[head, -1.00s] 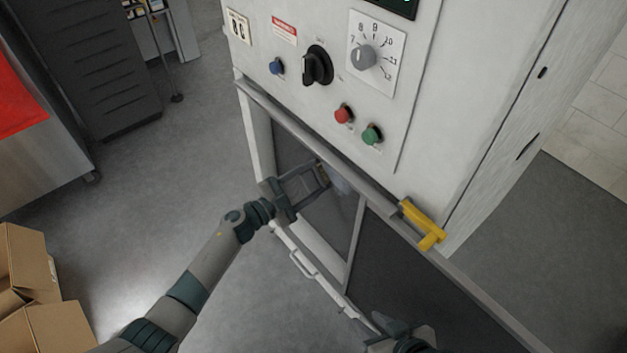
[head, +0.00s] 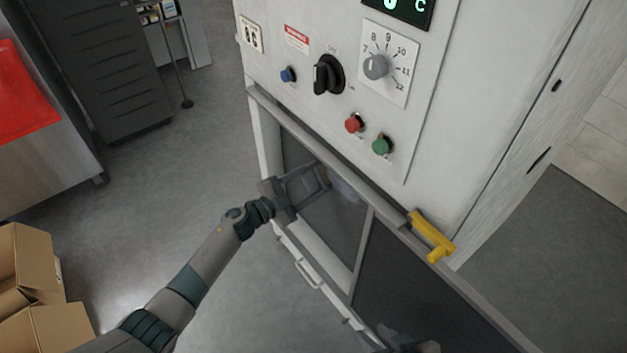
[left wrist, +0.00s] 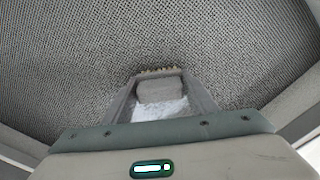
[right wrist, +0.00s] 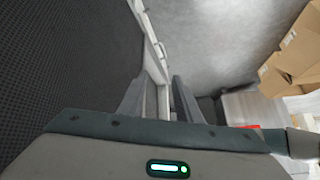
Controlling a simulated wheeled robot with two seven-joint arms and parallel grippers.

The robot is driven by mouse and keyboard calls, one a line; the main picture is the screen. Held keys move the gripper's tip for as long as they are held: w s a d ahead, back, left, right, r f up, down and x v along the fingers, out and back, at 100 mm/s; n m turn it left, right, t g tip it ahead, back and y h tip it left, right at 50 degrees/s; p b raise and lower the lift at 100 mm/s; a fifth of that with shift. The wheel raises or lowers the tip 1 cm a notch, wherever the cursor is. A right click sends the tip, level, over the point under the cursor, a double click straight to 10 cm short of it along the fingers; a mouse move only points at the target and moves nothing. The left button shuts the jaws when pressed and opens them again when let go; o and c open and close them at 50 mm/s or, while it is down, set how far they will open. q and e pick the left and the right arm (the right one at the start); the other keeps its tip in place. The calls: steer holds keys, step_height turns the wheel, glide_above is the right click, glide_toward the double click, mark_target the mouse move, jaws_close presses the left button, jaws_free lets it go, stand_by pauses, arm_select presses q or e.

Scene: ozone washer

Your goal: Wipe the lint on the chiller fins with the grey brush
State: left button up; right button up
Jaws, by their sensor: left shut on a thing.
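My left gripper (head: 312,184) is shut on the grey brush (left wrist: 160,89), inside the left opening of the machine's lower front. The brush's pale bristles point at the chiller fins (left wrist: 160,35), a dark, finely patterned panel also seen in the head view (head: 340,225). Whether the bristles touch the fins I cannot tell. A patch of white lint (left wrist: 160,109) shows between my left fingers below the brush; the brush and fingers hide part of it. My right gripper (right wrist: 160,95) is open, beside the right dark panel (right wrist: 60,70), with a white rail (right wrist: 153,50) showing between its fingers.
The machine's control panel (head: 340,75) with knobs and buttons is above the openings. A yellow handle (head: 431,237) sits on the frame's top rail. Cardboard boxes (head: 30,270) stand at the lower left. The floor between is clear.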

arm_select(q)
steer(key=shift+r+p, duration=0.35)
steer(key=shift+r, duration=0.35)
steer(key=shift+s+d+f, duration=0.1)
steer(key=shift+s+d+p, duration=0.35)
steer(key=shift+s+p, duration=0.1)
steer(key=shift+s, duration=0.1)
steer(key=shift+s+d+p, duration=0.35)
steer(key=shift+s+p, duration=0.05)
steer(key=shift+s, duration=0.15)
steer(key=shift+s+d, duration=0.2)
steer(key=shift+s, duration=0.15)
steer(key=shift+s+d+p, duration=0.5)
steer(key=shift+s+p, duration=0.05)
steer(key=shift+s+d+p, duration=0.35)
steer(key=shift+s+d, duration=0.25)
steer(key=shift+s, duration=0.15)
